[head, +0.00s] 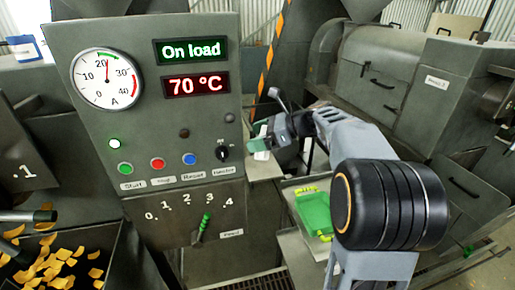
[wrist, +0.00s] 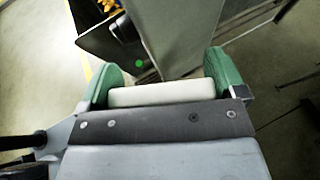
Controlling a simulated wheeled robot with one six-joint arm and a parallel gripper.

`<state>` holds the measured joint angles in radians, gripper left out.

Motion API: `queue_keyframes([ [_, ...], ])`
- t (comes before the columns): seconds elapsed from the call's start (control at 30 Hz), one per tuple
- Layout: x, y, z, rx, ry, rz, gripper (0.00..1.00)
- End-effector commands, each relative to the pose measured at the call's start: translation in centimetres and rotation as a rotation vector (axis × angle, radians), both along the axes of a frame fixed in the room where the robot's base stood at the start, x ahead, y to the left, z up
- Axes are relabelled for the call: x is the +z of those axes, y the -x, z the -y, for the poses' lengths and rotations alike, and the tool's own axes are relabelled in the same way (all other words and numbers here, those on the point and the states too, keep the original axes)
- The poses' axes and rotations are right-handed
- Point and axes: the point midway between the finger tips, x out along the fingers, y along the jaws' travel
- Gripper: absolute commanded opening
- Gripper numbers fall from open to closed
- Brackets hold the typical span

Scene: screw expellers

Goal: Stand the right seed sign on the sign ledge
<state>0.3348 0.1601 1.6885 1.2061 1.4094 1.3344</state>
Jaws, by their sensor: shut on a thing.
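My gripper (head: 264,139) is just right of the grey control panel in the head view. It is shut on a white, flat-edged piece (wrist: 155,95), seen edge-on between the green finger pads in the wrist view. A little of the white piece (head: 261,155) shows below the fingers in the head view. It looks like a sign, but its face and any seed picture or writing are hidden. I cannot make out the sign ledge for sure in either view.
The control panel (head: 140,60) reads "On load" and 70 °C, with its green-knobbed feed lever (head: 204,222) below. A green item (head: 314,212) with yellow edges lies on a tray (head: 291,187) below my arm. Yellow flakes (head: 60,268) fill a bin at lower left. Machines stand behind.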

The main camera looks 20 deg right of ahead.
Motion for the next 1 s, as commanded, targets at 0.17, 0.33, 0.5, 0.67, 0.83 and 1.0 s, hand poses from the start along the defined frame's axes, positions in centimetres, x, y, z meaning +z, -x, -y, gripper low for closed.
queue_keyframes([
  [0.17,-3.0,-2.3,0.5,0.002,-0.001,-0.006,0.67],
  [0.33,-4.5,-3.5,0.7,0.003,0.0,-0.004,0.67],
  [0.5,-5.0,-3.8,0.8,0.004,0.0,-0.001,0.67],
  [0.67,-6.1,-4.4,0.9,0.003,-0.001,-0.003,0.67],
  [0.83,-8.3,-4.3,0.9,0.004,-0.002,-0.005,0.67],
  [1.0,-8.6,-4.3,0.9,0.004,0.001,-0.001,0.67],
])
